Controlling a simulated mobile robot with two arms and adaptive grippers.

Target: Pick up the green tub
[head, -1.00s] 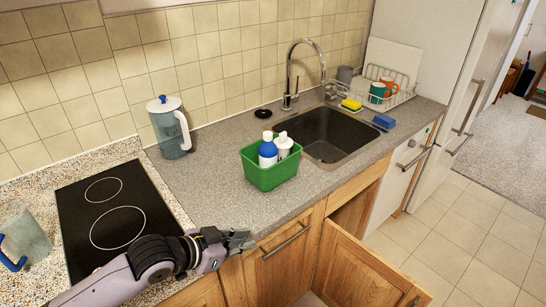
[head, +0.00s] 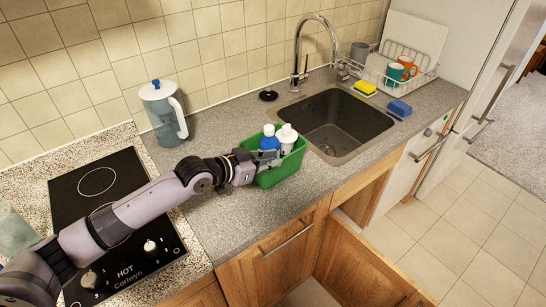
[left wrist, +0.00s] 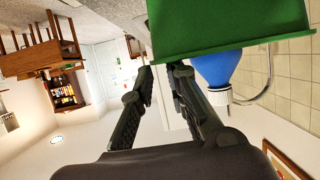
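The green tub (head: 285,170) stands on the grey worktop, left of the sink. It holds a blue-and-white bottle (head: 269,140) and a white bottle (head: 287,136). My left gripper (head: 250,163) is at the tub's left end, at about rim height. In the left wrist view, the two fingers (left wrist: 162,72) are apart, with their tips at the edge of the tub (left wrist: 230,30). Whether they touch its wall I cannot tell. The blue bottle (left wrist: 217,70) shows beside one finger. My right gripper is not in view.
A clear jug with a white lid (head: 163,115) stands behind my left arm. The hob (head: 95,190) is at left. The sink (head: 338,125), a blue sponge (head: 399,107) and a dish rack (head: 405,65) are at right. A cupboard door (head: 365,270) hangs open below.

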